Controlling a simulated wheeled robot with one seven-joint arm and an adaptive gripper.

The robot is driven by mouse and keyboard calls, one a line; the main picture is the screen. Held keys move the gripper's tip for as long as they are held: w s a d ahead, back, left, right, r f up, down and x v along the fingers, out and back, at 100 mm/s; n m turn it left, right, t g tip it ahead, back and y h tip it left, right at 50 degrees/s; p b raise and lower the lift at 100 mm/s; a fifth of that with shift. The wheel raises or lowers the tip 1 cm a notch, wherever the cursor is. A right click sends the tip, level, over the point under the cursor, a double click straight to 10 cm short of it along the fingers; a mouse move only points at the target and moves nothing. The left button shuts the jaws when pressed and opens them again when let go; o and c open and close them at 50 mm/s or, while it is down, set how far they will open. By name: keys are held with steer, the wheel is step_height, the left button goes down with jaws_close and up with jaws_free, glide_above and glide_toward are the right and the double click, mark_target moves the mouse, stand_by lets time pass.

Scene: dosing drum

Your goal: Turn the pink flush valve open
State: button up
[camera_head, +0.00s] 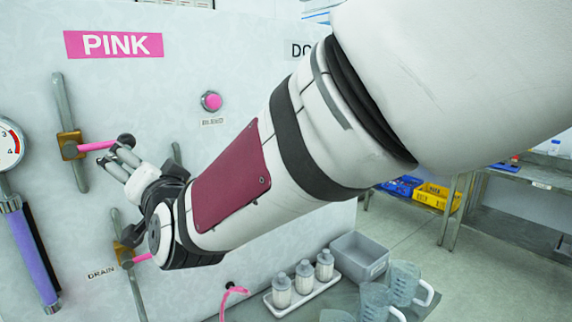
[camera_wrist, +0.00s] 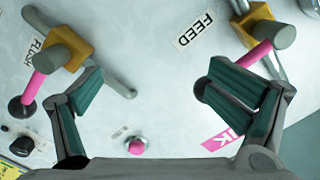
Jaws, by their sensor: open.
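The flush valve shows at the left of the wrist view: a brass body (camera_wrist: 68,48) on a grey pipe, with a pink handle (camera_wrist: 36,84) set across the pipe and ending in a dark knob. Its label reads FLUSH, upside down. The left finger in the wrist view is just right of the flush handle; contact cannot be told.
The feed valve's pink handle (camera_wrist: 254,55) is close to the right finger. The drain valve (camera_head: 124,252) sits lower left. A pink bleed button (camera_head: 212,101) is on the panel. Below my arm, a tray of bottles (camera_head: 303,285), jugs (camera_head: 404,284) and a grey bin (camera_head: 357,258) stand.

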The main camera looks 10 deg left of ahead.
steer(key=v, duration=0.6)
steer(key=shift+d+r, duration=0.4)
steer(key=shift+d, duration=0.05)
steer(key=shift+w, duration=0.15)
